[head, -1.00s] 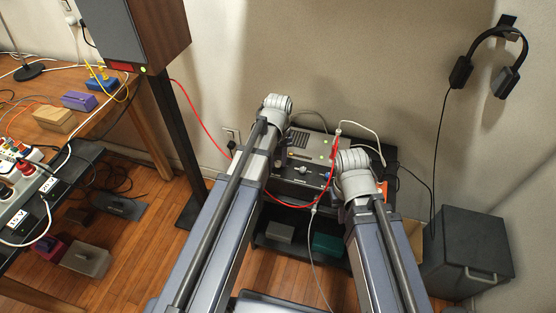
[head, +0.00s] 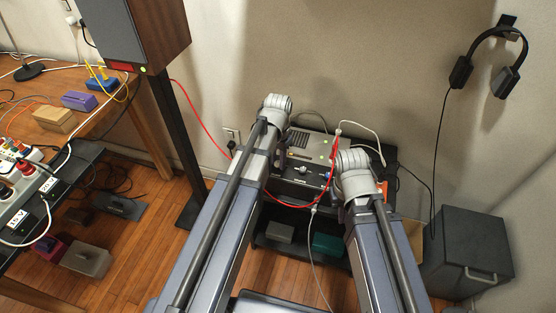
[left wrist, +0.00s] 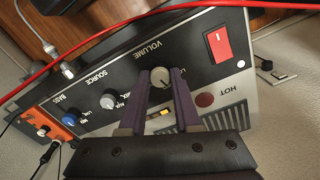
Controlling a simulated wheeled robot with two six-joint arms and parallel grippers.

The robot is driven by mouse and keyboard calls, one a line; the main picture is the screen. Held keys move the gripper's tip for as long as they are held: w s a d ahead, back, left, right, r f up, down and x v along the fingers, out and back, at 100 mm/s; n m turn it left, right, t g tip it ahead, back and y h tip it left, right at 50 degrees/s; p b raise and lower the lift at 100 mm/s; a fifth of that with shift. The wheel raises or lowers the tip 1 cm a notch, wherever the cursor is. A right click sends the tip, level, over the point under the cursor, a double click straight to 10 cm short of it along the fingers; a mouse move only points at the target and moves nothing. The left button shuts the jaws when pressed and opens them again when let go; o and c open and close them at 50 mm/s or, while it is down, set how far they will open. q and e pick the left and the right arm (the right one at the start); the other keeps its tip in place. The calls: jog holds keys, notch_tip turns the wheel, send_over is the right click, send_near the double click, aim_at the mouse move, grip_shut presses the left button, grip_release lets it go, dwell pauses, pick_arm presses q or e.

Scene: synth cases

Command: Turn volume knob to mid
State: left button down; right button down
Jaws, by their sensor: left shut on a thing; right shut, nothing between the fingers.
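The amplifier (head: 314,150) stands on a dark rack between my two arms. In the left wrist view its front panel (left wrist: 120,78) appears upside down, with a knob under the word VOLUME. My left gripper (left wrist: 160,80) is shut on this volume knob (left wrist: 160,74), one dark finger on each side. The knob's exact setting is hard to read. In the head view my left arm covers part of the panel, and the knob cannot be made out. My right arm's wrist (head: 356,172) is in front of the amplifier's right side; its fingers are hidden.
The source knob (left wrist: 110,97) and a blue-capped bass knob (left wrist: 70,131) sit along the panel. A red switch (left wrist: 218,44) is near its other end. A red cable (head: 215,160) sags across the amplifier's front. A speaker (head: 145,35) stands left; a grey cabinet (head: 470,250) stands right.

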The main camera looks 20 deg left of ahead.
aim_at(278, 163)
pick_arm(q)
jog(key=shift+m, duration=1.6)
jog(key=c, duration=0.6)
grip_release()
notch_tip(278, 163, up, 8)
jog(key=p, duration=0.8)
jog(key=shift+f, duration=0.15)
